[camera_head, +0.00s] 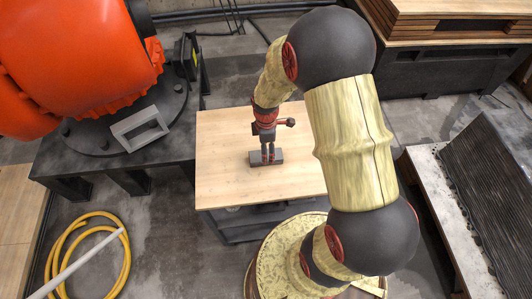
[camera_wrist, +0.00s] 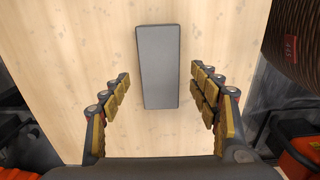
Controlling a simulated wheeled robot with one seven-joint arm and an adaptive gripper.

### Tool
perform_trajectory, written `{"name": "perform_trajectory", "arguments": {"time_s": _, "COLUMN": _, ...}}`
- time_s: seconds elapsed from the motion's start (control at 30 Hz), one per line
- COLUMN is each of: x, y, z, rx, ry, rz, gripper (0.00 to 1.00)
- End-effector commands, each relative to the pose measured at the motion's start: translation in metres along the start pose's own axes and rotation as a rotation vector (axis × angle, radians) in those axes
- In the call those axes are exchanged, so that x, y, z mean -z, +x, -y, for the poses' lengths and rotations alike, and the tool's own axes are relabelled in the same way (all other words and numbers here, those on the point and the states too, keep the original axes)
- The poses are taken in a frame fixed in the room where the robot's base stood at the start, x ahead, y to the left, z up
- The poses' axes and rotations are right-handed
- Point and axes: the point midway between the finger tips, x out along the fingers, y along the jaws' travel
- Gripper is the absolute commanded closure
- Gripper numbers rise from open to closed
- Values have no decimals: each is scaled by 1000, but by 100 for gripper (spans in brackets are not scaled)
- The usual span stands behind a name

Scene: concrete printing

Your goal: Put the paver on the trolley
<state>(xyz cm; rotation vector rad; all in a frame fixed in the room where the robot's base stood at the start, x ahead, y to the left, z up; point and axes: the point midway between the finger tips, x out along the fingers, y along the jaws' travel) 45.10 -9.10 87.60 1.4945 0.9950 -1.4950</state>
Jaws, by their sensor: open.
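The paver, a plain grey rectangular block (camera_head: 255,160), lies flat on the pale wooden top of what looks like the trolley (camera_head: 225,135). My gripper (camera_head: 268,158) points down right at the paver, near the middle of its length. In the wrist view the paver (camera_wrist: 157,65) lies between the two spread fingers of my gripper (camera_wrist: 160,78), with a gap on each side. My gripper is open and holds nothing. The fingers hide a small part of the paver in the head view.
A black platform at the left carries a large orange machine (camera_head: 75,65) and a grey hollow frame (camera_head: 141,128). A yellow hose (camera_head: 127,255) lies coiled on the floor. Stacked wooden boards (camera_head: 440,22) stand at the back right, and a dark ridged block (camera_head: 495,180) at the right.

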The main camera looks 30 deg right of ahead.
Motion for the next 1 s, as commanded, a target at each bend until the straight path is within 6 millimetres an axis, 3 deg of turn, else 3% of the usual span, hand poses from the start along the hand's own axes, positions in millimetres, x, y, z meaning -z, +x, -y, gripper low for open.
{"name": "perform_trajectory", "arguments": {"time_s": 0.03, "x": 0, "y": -15, "z": -1, "rx": -4, "ry": 0, "rz": -1, "gripper": 38}}
{"name": "perform_trajectory", "arguments": {"time_s": 0.2, "x": 0, "y": -49, "z": -1, "rx": -4, "ry": 0, "rz": -1, "gripper": 38}}
{"name": "perform_trajectory", "arguments": {"time_s": 0.53, "x": 1, "y": -84, "z": 0, "rx": -6, "ry": 9, "rz": -1, "gripper": 38}}
{"name": "perform_trajectory", "arguments": {"time_s": 0.63, "x": 5, "y": -107, "z": 1, "rx": -32, "ry": 60, "rz": -7, "gripper": 38}}
{"name": "perform_trajectory", "arguments": {"time_s": 0.77, "x": 16, "y": -164, "z": 12, "rx": -100, "ry": 215, "rz": -35, "gripper": 38}}
{"name": "perform_trajectory", "arguments": {"time_s": 1.0, "x": 31, "y": -274, "z": 69, "rx": -227, "ry": 599, "rz": -155, "gripper": 38}}
